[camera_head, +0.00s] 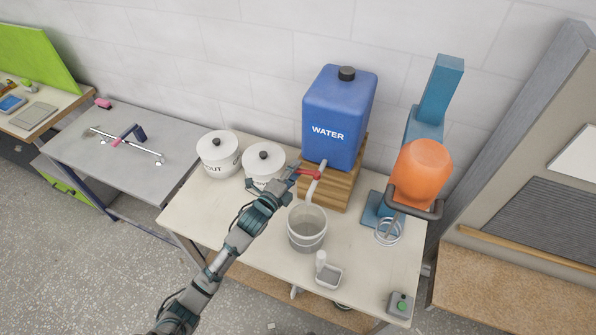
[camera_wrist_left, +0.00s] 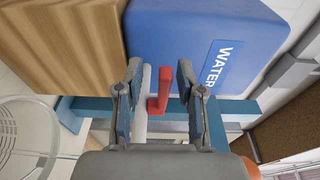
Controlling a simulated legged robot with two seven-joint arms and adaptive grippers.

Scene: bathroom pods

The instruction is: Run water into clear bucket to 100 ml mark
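The blue water container (camera_head: 338,110), marked WATER, stands on a wooden block (camera_head: 345,180) at the back of the table. A tap with a red handle (camera_head: 310,173) sits at its front, and its pale spout (camera_head: 311,192) points down into the clear bucket (camera_head: 307,238). No water level or marks can be made out in the bucket. My left gripper (camera_head: 289,178) is at the left of the red handle. In the left wrist view the gripper (camera_wrist_left: 159,75) is open, with the red handle (camera_wrist_left: 163,92) between its fingers. My right gripper is not in view.
Two white lidded canisters (camera_head: 218,153) stand left of the tap. A blue stand with an orange vessel (camera_head: 422,170) and a wire whisk (camera_head: 388,232) is at right. A small grey tray (camera_head: 328,277) and a green-button box (camera_head: 400,305) lie near the front edge.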

